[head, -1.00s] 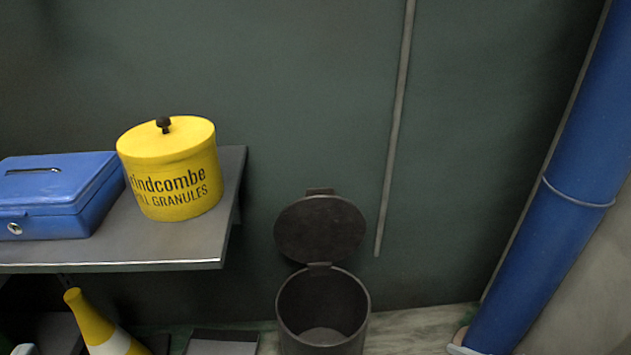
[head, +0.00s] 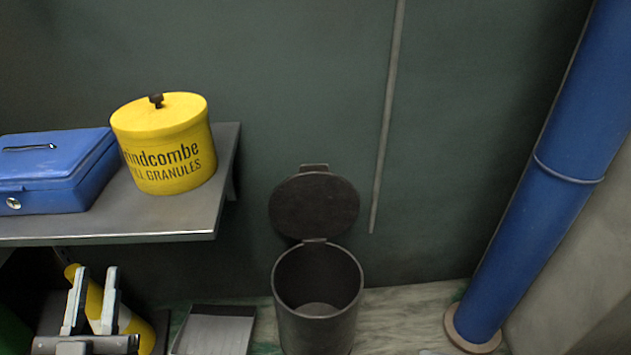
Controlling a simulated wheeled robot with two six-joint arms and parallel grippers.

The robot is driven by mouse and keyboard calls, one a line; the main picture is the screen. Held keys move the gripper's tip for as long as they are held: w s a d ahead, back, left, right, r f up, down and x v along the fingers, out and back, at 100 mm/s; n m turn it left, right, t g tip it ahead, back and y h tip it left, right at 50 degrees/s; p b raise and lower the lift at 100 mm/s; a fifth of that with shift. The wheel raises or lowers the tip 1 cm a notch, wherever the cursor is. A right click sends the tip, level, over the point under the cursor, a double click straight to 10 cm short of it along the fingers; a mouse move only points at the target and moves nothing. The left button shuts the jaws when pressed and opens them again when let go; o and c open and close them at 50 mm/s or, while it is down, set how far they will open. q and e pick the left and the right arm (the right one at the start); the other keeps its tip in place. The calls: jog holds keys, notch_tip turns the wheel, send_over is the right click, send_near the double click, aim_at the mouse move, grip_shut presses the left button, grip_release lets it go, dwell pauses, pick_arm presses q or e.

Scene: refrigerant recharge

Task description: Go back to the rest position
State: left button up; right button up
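My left gripper (head: 95,274) is at the bottom left, its two pale fingers pointing up and apart. It is open, with nothing held between the fingers. It is in front of a yellow and white cone (head: 134,325), which shows behind and beside the fingers. My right gripper does not show clearly enough to be made out.
A steel shelf (head: 212,205) at left holds a blue cash box (head: 50,180) and a yellow granules tub (head: 165,150). An open-lidded dark bin (head: 316,325) stands on the floor by a grey dustpan-like tray (head: 215,332). A blue pipe (head: 545,200) rises at right.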

pick_arm(q)
notch_tip(320, 180, down, 16)
jog(key=a+n+g+y, duration=0.1)
jog(key=a+g, duration=0.2)
jog(key=g, duration=0.7)
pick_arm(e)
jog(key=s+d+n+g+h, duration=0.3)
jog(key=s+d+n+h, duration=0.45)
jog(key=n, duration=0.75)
pick_arm(q)
jog(key=s+a+f+n+g+p, duration=0.1)
jog(key=s+f+g+p, duration=0.5)
jog(key=f+p, duration=0.3)
jog(key=s+a+f+g+p, duration=0.1)
jog(key=s+f+g+p, duration=0.4)
jog(key=s+f+p, duration=0.3)
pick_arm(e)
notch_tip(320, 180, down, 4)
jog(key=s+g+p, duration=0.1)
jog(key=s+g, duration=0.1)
pick_arm(q)
jog(key=s+d+g+p, duration=0.1)
jog(key=s+p, duration=1.3)
jog(key=p, duration=0.4)
jog(key=shift+g+h, duration=0.4)
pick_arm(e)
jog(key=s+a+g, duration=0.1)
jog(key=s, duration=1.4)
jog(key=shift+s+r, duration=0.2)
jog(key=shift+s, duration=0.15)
